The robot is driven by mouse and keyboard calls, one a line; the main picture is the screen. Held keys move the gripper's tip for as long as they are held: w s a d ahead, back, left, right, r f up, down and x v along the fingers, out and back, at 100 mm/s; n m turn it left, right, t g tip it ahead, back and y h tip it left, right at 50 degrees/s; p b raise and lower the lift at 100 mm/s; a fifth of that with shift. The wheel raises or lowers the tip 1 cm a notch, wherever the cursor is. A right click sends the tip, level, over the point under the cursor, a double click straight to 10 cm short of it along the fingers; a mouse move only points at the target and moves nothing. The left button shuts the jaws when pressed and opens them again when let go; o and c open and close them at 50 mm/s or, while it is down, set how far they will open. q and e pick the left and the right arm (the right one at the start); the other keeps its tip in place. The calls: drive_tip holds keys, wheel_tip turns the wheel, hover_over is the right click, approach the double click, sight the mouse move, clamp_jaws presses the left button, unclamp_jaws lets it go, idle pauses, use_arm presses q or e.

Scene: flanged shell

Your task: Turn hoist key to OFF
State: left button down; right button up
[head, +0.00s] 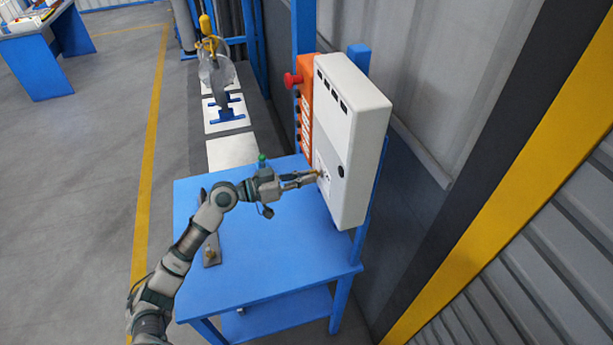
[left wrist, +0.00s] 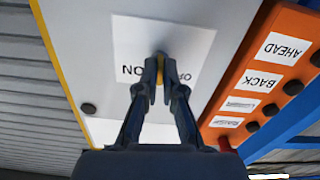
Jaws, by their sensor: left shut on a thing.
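The hoist key (left wrist: 159,68) is at the middle of a white label (left wrist: 190,42) marked ON and OFF, on the face of the white control box (head: 346,130). My left gripper (head: 314,175) reaches the lower front of that box. In the left wrist view its fingers (left wrist: 159,82) are shut on the key, which is mostly hidden between the fingertips. ON reads to the left of the fingers and OFF, partly covered, to the right. The key's exact angle cannot be told. My right gripper is not in view.
An orange panel (head: 304,112) with a red button (head: 292,79) and labelled buttons stands beside the box. A blue table (head: 285,260) lies below my left arm. A corrugated wall is behind the box. Open floor (head: 80,190) is at left.

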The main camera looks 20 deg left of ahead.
use_arm(q)
drive_tip(key=shift+f+n+p, duration=0.15)
drive_tip(key=shift+n+p, duration=0.65)
drive_tip(key=shift+n, duration=1.05)
drive_tip(key=shift+f+n+p, duration=0.1)
drive_tip(key=shift+n+p, duration=0.65)
drive_tip(key=shift+n, duration=1.1)
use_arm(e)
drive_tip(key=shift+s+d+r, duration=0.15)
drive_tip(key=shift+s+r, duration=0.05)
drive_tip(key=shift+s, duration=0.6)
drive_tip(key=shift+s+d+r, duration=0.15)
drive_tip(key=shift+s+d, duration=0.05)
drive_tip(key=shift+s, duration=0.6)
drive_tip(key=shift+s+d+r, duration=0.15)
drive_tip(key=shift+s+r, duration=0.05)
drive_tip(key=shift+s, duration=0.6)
use_arm(q)
drive_tip(key=c, duration=1.3)
unclamp_jaws()
drive_tip(key=shift+a, duration=0.2)
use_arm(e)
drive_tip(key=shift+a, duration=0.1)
use_arm(q)
drive_tip(key=shift+a+r, duration=0.1)
drive_tip(key=shift+a, duration=0.05)
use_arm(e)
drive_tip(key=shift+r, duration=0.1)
use_arm(q)
drive_tip(key=v, duration=1.2)
